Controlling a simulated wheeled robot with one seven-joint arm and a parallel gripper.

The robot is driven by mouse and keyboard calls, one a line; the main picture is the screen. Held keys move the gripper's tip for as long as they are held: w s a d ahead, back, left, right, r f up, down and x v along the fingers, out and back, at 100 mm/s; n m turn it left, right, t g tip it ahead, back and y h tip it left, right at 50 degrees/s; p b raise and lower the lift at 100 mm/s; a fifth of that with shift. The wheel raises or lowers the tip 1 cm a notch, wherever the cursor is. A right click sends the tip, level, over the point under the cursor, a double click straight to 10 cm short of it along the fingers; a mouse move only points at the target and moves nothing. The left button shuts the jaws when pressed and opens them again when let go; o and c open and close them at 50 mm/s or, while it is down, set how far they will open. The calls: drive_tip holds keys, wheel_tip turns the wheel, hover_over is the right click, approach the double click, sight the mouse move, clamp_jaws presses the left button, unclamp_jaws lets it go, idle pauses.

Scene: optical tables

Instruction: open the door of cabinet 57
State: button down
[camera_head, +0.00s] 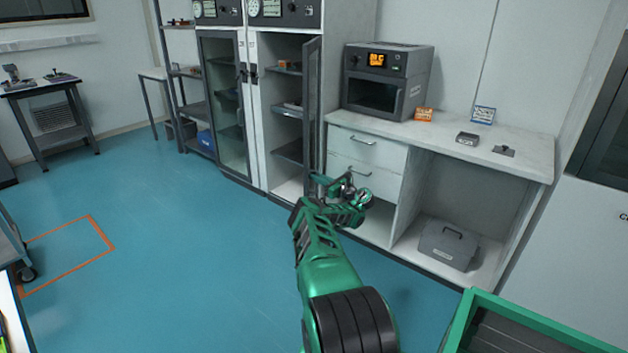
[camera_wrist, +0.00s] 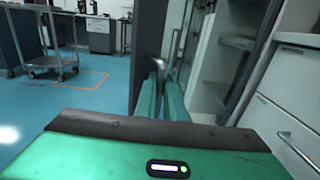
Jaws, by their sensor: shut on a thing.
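A tall cabinet (camera_head: 256,110) stands against the back wall; I cannot read the number 57 on it. Its right-hand door (camera_head: 312,110), dark-framed, is swung out from the front and seen nearly edge-on, so the shelves inside show. In the wrist view the door (camera_wrist: 149,40) is a dark upright panel just beyond my fingers. My gripper (camera_head: 345,188) is by the lower part of the door. In the wrist view its green fingers (camera_wrist: 160,95) are shut on a greyish handle (camera_wrist: 157,66) at the door; the contact itself is partly hidden.
A glass door (camera_head: 224,105) left of the opening is closed. A bench with drawers (camera_head: 366,155) and an oven (camera_head: 386,85) stands close right of the open door. A grey case (camera_head: 447,245) lies under the bench.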

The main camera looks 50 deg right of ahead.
drive_tip(key=c, duration=2.1)
unclamp_jaws()
drive_tip(key=shift+d, duration=0.15)
drive_tip(key=shift+s, duration=0.15)
drive_tip(key=shift+s+a, duration=0.15)
drive_tip(key=shift+s, duration=1.6)
drive_tip(key=shift+s+a, duration=0.2)
drive_tip(key=shift+s, duration=1.5)
drive_tip(key=shift+s+a, duration=0.15)
drive_tip(key=shift+s, duration=1.6)
